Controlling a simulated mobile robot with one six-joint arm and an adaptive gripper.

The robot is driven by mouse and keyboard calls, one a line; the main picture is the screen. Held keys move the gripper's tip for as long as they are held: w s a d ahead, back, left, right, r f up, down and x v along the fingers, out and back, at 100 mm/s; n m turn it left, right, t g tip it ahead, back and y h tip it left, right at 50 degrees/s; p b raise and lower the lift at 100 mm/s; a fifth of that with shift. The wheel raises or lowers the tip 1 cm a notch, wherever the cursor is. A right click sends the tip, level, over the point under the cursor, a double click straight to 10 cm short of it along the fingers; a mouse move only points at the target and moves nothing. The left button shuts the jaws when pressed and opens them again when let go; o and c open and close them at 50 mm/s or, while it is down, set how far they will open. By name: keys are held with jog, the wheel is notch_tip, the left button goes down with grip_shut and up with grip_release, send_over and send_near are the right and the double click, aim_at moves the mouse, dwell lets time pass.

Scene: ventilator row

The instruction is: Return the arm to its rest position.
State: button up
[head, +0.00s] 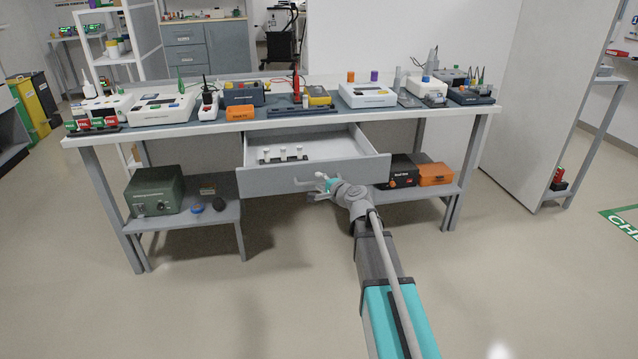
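My arm (385,280) reaches forward from the bottom of the head view, with a teal lower section and a grey wrist. My gripper (318,186) is at the front of the pulled-out drawer (258,181), close to its handle (303,181). The fingers are small here and overlap the handle in the picture. I cannot tell whether they touch it or how far apart they are. The drawer stands open under the bench and holds a dark rack (283,160) with several small white-topped items.
The bench (330,119) carries several devices along its top. Lower shelves hold a green box (154,191) at left and an orange box (436,174) at right. A grey panel (548,100) stands right of the bench. The floor (200,310) in front is clear.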

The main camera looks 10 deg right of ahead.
dwell(0.3)
jog(key=shift+s+d+r+p, duration=0.15)
jog(key=shift+s+d+p, duration=0.1)
jog(key=shift+s+p, duration=0.1)
jog(key=s+a+f+n+g+h, duration=0.1)
jog(key=s+a+f+n+g, duration=0.2)
jog(key=s+f+n+g, duration=0.45)
jog(key=s+a+f+n+g, duration=0.2)
jog(key=s+f+n, duration=0.15)
jog(key=s, duration=0.75)
jog(key=s+d+f+n+g+h+p, duration=0.25)
jog(key=s+g+h, duration=0.25)
jog(key=s, duration=0.7)
notch_tip(320, 180, up, 37)
jog(key=p, duration=3.6)
jog(key=shift+w+d+n, duration=0.15)
jog(key=shift+d+n, duration=0.15)
jog(key=shift+n, duration=0.15)
